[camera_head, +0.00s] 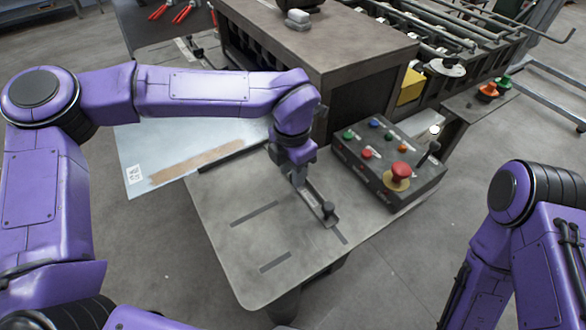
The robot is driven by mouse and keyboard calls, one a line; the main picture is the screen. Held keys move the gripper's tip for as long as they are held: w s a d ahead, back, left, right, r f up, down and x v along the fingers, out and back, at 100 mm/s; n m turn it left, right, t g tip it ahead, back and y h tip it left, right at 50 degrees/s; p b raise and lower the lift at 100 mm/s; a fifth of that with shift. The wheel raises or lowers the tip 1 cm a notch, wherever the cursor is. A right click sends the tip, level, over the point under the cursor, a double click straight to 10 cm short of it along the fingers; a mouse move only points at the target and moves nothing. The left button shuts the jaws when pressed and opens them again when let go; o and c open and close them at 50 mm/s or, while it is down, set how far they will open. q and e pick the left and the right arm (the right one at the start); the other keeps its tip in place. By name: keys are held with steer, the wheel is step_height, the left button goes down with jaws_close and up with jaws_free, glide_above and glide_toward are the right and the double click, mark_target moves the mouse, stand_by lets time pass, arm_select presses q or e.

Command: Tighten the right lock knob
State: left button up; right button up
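My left arm reaches in from the left, and its gripper (299,178) points down over the grey metal work table. Another round knob, dark with a pale base (448,67), sits on the machine at the upper right. No label shows which is the right lock knob. My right arm is at the right edge, and its gripper is outside the picture.
A control box (390,160) with coloured buttons and a red emergency stop (401,170) stands right of my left gripper. The machine housing (330,50) rises behind it. A metal sheet (165,160) lies at the left. The front of the work table (255,235) is clear.

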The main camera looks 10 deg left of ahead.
arm_select(q)
steer(key=w+f, duration=0.2)
steer(key=shift+w+f, duration=0.3)
steer(key=shift+f, duration=0.05)
steer(key=shift+s+r, duration=0.15)
steer(key=shift+s, duration=0.1)
steer(key=shift+s+r, duration=0.1)
steer(key=shift+s, duration=0.15)
steer(key=shift+c, duration=1)
jaws_close()
arm_select(e)
steer(key=shift+w, duration=0.5)
